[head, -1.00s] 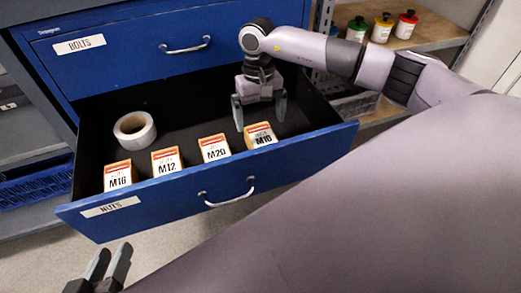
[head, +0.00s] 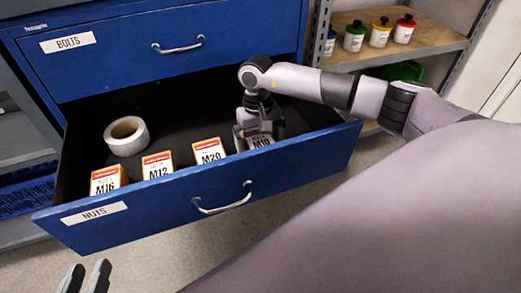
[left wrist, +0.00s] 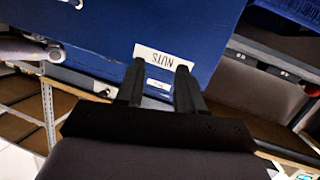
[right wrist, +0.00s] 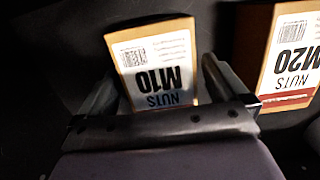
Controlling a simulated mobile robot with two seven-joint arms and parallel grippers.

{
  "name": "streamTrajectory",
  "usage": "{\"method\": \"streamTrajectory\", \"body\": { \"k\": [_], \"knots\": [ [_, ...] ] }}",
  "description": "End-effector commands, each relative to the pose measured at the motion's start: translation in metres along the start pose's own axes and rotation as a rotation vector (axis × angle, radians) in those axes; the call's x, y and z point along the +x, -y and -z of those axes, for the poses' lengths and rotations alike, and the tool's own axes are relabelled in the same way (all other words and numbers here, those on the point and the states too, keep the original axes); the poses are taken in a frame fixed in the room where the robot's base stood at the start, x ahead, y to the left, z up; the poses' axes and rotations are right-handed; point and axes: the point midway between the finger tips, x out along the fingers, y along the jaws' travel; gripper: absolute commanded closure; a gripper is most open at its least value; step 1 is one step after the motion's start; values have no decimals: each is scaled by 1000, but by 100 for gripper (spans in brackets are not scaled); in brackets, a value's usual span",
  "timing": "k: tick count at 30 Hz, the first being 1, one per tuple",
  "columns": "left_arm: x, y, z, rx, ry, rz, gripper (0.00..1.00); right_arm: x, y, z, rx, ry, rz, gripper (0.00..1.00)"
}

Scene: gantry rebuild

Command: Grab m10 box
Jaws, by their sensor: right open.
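The M10 box (head: 261,142) is the rightmost box in the open NUTS drawer, partly covered by my right gripper in the head view. In the right wrist view the M10 box (right wrist: 155,62) shows its label upside down between the fingers. My right gripper (head: 259,134) is open and lowered into the drawer, with one finger on each side of this box. Whether the fingers touch it cannot be told. My left gripper (head: 86,272) is open and empty, low in front of the drawer; its fingers (left wrist: 160,75) also show in the left wrist view.
The M20 box (head: 209,151), M12 box (head: 158,165) and M16 box (head: 107,180) stand left of the M10 box. A tape roll (head: 126,136) lies behind them. The blue drawer front (head: 165,216) rises before the boxes. Several small bottles (head: 379,33) stand on a shelf.

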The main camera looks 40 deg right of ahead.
Motion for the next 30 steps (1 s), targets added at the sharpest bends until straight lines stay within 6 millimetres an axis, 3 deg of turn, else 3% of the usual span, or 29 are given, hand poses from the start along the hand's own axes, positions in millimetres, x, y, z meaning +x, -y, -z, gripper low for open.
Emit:
{"method": "streamTrajectory", "body": {
  "k": [1, 6, 8, 20, 25, 30],
  "knots": [
    [0, 0, 0, 0, 0, 0, 62, 0, 0, 0, 0, 0, 0, 0],
    [0, 0, 0, 0, 0, -1, 62, 0, 0, 0, 0, 0, 0, 55],
    [0, 0, 0, -1, 0, -1, 62, -2, 1, 0, 0, -2, 2, 71],
    [-1, -2, 3, -13, 6, -8, 62, -12, 1, -1, -1, -3, 2, 71],
    [1, -5, 2, -42, 33, -22, 62, -35, 1, -3, 0, -4, 2, 71],
    [10, -11, 5, -110, 63, -44, 62, -72, 0, -7, 0, -6, 2, 71]
  ]
}}
